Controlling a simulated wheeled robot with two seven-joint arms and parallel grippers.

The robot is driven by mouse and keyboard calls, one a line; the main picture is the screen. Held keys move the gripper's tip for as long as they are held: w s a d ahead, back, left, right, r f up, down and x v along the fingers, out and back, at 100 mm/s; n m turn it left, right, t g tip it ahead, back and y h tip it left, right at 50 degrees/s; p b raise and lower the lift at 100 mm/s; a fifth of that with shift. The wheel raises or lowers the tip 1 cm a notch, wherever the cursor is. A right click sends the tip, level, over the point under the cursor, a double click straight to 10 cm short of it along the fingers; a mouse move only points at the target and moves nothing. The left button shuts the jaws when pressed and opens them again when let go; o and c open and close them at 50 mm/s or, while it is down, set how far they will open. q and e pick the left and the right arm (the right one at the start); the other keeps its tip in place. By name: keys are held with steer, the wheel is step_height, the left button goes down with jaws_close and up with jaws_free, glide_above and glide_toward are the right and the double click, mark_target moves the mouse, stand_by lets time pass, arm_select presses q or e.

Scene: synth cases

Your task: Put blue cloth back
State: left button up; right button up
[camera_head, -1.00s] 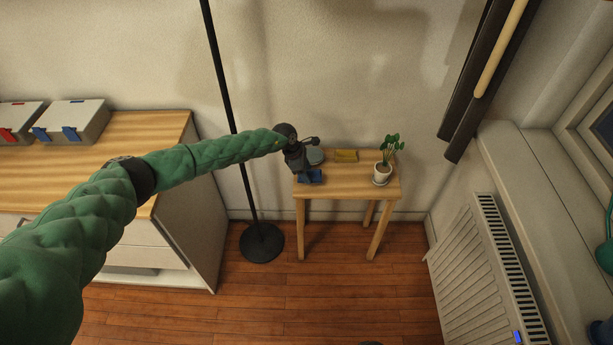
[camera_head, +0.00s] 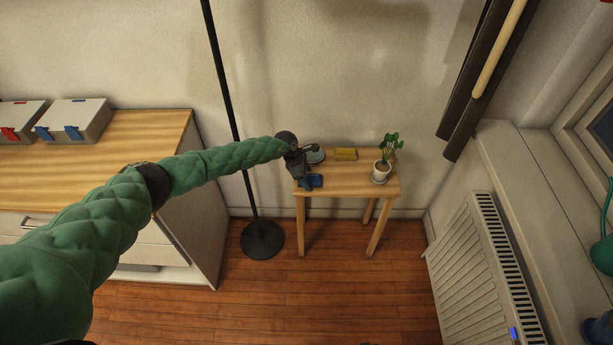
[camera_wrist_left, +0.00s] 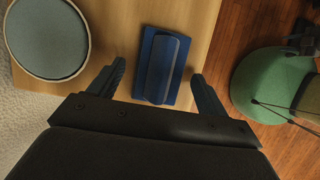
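A blue folded cloth (camera_head: 315,181) lies at the front left of the small wooden table, partly hidden by my left gripper (camera_head: 306,180). In the left wrist view the blue cloth (camera_wrist_left: 163,66) is a flat dark-blue piece with a raised fold, lying near the table's edge. My left gripper (camera_wrist_left: 158,72) is open there, with one finger on each side of the cloth and a gap visible to both. Whether the fingertips are at the cloth's height I cannot tell. My right gripper is not in view.
Cases with red latches (camera_head: 22,116) and blue latches (camera_head: 75,118) stand on the cabinet (camera_head: 130,135).

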arm_select(q)
steer(key=shift+a+r, duration=0.15)
steer(key=shift+r, duration=0.1)
steer(key=b+v, duration=0.3)
steer(key=v, duration=0.8)
steer(key=shift+r, duration=0.3)
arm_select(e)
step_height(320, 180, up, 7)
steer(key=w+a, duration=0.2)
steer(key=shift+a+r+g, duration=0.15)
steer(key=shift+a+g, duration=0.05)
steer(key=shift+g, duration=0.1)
